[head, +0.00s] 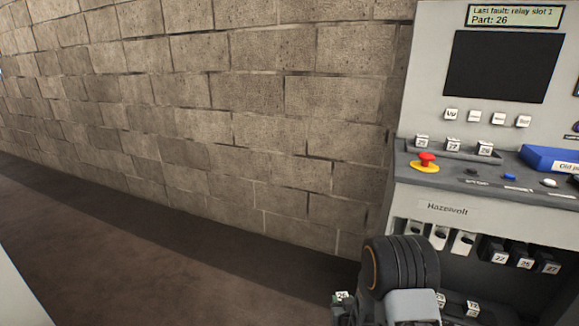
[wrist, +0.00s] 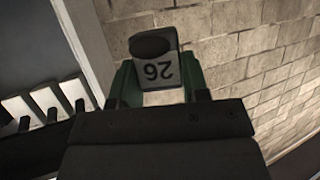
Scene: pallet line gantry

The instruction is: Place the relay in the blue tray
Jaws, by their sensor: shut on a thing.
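The relay marked 26 (wrist: 160,70) is held between the green fingers of my gripper (wrist: 157,88), which is shut on it. Its number appears upside down in the wrist view. In the head view a small label reading 26 (head: 342,296) shows at the left of my arm, low in the picture; most of my gripper is hidden there. The blue tray (head: 548,157) lies on the console's ledge at the right edge of the head view, partly cut off, with a label starting "Old p". My gripper is below and left of it, apart from it.
The console's sign (head: 514,16) reads "Last fault: relay slot 1, Part: 26". Numbered relays (head: 453,146) stand in a rack on the ledge, behind a red emergency button (head: 426,162). More relays (head: 525,256) sit in the bay below. A block wall (head: 200,110) runs left; the floor there is clear.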

